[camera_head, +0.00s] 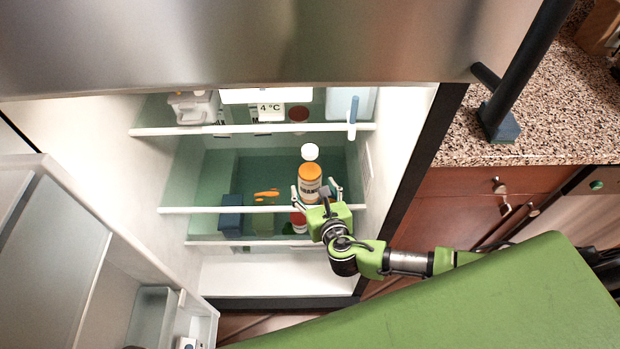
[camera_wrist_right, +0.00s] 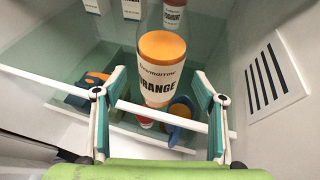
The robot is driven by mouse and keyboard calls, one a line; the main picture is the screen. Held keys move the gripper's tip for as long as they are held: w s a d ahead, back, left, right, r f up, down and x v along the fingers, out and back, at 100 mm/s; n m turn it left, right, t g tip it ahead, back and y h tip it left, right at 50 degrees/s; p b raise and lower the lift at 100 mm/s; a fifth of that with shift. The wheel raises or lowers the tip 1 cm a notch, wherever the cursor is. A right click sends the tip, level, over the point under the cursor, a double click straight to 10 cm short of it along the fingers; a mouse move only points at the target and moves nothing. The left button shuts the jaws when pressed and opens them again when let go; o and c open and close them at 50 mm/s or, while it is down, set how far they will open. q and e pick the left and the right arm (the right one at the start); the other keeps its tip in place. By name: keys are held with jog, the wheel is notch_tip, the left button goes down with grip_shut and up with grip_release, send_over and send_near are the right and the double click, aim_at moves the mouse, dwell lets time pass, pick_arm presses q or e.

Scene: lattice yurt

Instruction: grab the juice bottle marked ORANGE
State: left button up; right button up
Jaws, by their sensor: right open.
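The juice bottle marked ORANGE (camera_head: 310,182) stands upright on a glass shelf inside the open fridge, orange at the top with a white label. In the right wrist view the bottle (camera_wrist_right: 160,72) is ahead of and between the spread fingers, with "RANGE" legible on its label. My right gripper (camera_head: 318,192) is open and empty at the shelf's front edge, just before the bottle; its green-and-white fingers (camera_wrist_right: 160,110) do not touch it. The bottle's lower part is partly hidden by the gripper in the head view. My left gripper is not in view.
The shelf's white front rail (camera_head: 230,210) crosses below the bottle. Another shelf (camera_head: 250,129) with containers is above. A vented panel (camera_wrist_right: 268,83) is on the right wall. The fridge door (camera_head: 90,260) stands open at left.

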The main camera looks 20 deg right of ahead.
aim_at(310, 180)
jog(key=x, duration=0.5)
jog(key=c, duration=1.8)
jog(key=shift+o, duration=0.2)
jog(key=shift+w+r, duration=0.1)
jog(key=shift+r, duration=0.05)
